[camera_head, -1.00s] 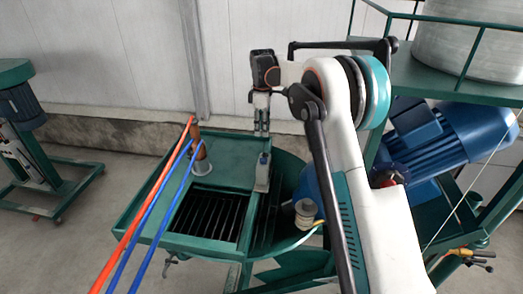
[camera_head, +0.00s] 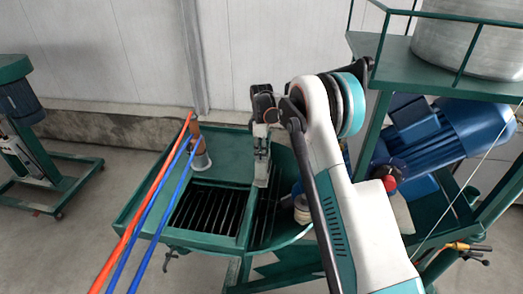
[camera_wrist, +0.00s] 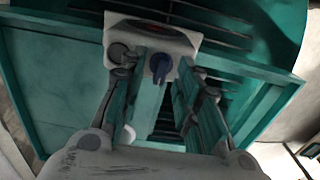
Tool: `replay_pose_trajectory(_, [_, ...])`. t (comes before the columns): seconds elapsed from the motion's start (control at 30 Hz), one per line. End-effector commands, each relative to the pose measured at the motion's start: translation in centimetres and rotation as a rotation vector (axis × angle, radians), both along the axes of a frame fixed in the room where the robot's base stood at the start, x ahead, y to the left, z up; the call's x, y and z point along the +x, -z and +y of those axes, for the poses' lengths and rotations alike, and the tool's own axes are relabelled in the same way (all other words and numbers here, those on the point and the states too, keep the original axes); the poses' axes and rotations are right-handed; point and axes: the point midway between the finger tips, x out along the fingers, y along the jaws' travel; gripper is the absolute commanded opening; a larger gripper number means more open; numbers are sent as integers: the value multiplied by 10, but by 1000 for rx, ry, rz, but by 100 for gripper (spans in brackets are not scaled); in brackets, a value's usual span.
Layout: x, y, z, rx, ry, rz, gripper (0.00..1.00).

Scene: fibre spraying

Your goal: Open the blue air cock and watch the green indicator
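The blue air cock (camera_wrist: 160,66) is a small blue knob on the face of a pale grey box (camera_wrist: 178,42) in the wrist view. A dark round disc (camera_wrist: 117,51) sits left of the knob, partly behind a finger; I see no green light on it. My gripper (camera_wrist: 157,72) is open, one finger on each side of the knob, with a gap visible on both sides. In the head view my gripper (camera_head: 262,146) points down over the grey box (camera_head: 261,178), and the knob is hidden there.
The box stands on a green machine table (camera_head: 140,207) with a dark slatted opening (camera_head: 205,212). Orange and blue hoses (camera_head: 150,205) run in front at left. A capped pale fitting (camera_head: 302,207) stands right of the box. A blue motor (camera_head: 455,140) is at right.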

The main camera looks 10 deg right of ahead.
Motion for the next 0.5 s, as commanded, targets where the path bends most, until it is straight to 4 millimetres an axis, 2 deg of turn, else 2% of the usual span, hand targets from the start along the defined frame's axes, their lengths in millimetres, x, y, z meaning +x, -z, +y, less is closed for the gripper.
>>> replay_pose_trajectory(0.2, [0,0,0,0,0,0,30])
replay_pose_trajectory(0.33, [0,0,0,0,0,0,1])
replay_pose_trajectory(0.5, [0,0,0,0,0,0,0])
